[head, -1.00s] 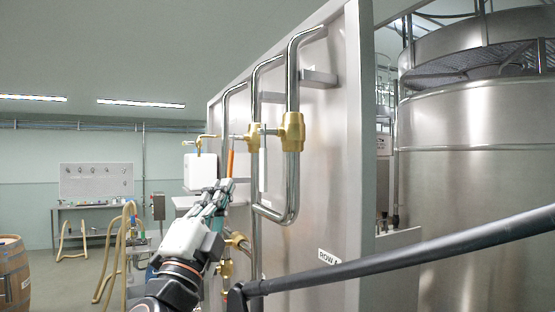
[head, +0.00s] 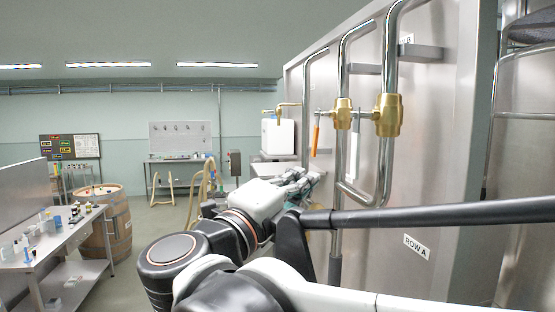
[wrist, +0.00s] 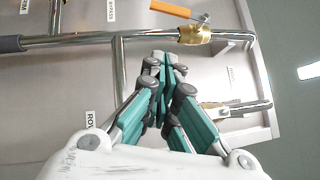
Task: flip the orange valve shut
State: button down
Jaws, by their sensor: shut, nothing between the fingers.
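The orange valve handle (head: 316,139) hangs straight down from a stem on a brass valve body (head: 342,112), roughly parallel to the steel pipe. In the wrist view the orange handle (wrist: 172,9) is at the top edge, beside the brass body (wrist: 195,34) and lying roughly along the pipe. My gripper (head: 303,178) is below the handle in the head view, partly hidden by my arm. In the wrist view my gripper (wrist: 164,60) has its fingers together, empty and apart from the handle.
A white handle (head: 355,140) hangs from a second brass valve (head: 388,115) to the right. Steel pipes run along the metal panel (head: 440,150). A white box (head: 279,136) stands behind. At left are a bench (head: 62,238) and a barrel (head: 104,222).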

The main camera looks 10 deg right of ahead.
aim_at(316, 133)
jog(key=w+a+p+x, duration=0.1)
jog(key=a+p+x, duration=0.1)
jog(key=x, duration=1)
jog(key=shift+w+d+r+p, duration=0.35)
jog(key=shift+w+p, duration=0.25)
jog(key=shift+p, duration=0.2)
